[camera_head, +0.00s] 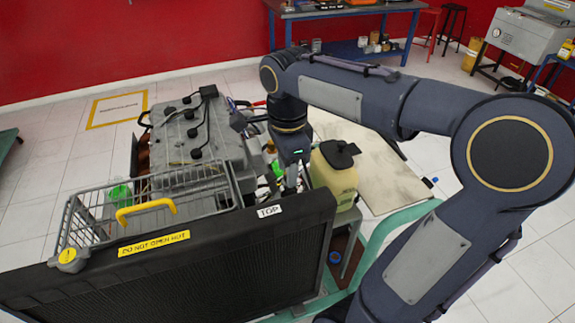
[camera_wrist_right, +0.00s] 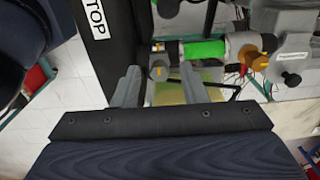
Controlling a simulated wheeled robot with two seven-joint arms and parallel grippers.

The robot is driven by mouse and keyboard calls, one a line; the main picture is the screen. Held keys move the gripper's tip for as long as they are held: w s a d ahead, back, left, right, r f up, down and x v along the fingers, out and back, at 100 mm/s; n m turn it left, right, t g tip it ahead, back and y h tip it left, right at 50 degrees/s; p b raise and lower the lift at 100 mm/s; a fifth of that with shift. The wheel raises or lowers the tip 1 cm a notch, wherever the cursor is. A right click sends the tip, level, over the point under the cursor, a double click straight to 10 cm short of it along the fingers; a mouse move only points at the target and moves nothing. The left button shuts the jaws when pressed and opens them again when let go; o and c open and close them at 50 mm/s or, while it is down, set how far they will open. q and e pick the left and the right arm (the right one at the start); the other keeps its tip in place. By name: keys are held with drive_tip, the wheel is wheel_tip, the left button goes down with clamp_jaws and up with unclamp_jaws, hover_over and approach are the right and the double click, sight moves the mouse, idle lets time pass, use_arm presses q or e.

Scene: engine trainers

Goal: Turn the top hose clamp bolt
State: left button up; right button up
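The bright green top hose (camera_wrist_right: 205,52) shows in the right wrist view, with a grey clamp-like fitting (camera_wrist_right: 158,62) at its left end. A small dark bolt-like end shows on that fitting, too small to tell clearly. In the head view a bit of the green hose (camera_head: 277,168) shows beside my gripper. My right gripper (camera_wrist_right: 160,83) is open, its two grey fingers apart, with the fitting in view between and beyond the fingertips. In the head view the right gripper (camera_head: 290,182) points down behind the radiator; contact is hidden. My left gripper is not in view.
The black radiator (camera_head: 200,265) with its "TOP" label (camera_head: 269,211) stands in front. A pale yellow tank (camera_head: 335,175) with a black cap is close on the gripper's right. The grey engine cover (camera_head: 195,135) and a wire basket (camera_head: 90,215) lie left.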

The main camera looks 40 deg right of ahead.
wheel_tip(320, 180, up, 8)
drive_tip(key=shift+f, duration=0.1)
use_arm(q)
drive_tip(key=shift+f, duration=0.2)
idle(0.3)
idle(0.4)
